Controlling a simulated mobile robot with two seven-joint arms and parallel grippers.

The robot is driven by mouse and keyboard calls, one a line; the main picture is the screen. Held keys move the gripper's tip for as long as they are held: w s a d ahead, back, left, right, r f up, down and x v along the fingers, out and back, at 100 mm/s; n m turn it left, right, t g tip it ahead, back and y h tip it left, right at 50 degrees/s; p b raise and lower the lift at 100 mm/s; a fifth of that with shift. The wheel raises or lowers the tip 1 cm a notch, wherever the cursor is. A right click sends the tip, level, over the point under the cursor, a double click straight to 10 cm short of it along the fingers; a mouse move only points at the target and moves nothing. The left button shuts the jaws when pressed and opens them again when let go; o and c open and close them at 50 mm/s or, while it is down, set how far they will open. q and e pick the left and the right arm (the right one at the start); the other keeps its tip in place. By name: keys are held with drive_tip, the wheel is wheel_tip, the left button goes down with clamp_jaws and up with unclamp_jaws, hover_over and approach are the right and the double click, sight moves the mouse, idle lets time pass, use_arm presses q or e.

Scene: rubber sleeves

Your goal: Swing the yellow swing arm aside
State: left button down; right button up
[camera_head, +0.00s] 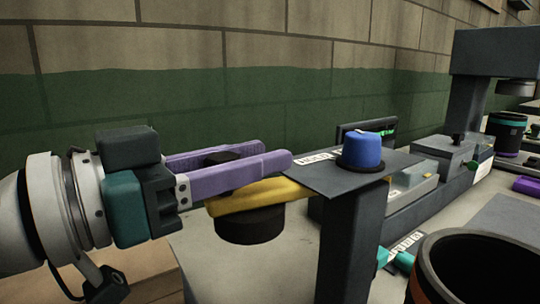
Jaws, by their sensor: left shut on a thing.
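The yellow swing arm (262,196) lies level above a dark round base (250,226), left of a dark raised plate (338,180). My left gripper (272,153), with two long purple fingers, reaches in from the left just above the yellow arm. It is shut on a dark knob (222,157) that shows between the fingers. The near finger hides the knob's lower part and how it joins the arm. My right gripper is not in view.
A blue knob (362,151) stands on the dark plate. A grey press-like frame (468,95) rises at the right. A large dark open bin (480,270) is at the front right. A brick wall (250,100) runs behind the bench.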

use_arm(q)
drive_tip(key=c, duration=0.5)
unclamp_jaws()
drive_tip(key=shift+c, duration=0.2)
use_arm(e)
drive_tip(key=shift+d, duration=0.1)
use_arm(q)
drive_tip(key=v, duration=1)
drive_tip(key=shift+d, duration=0.1)
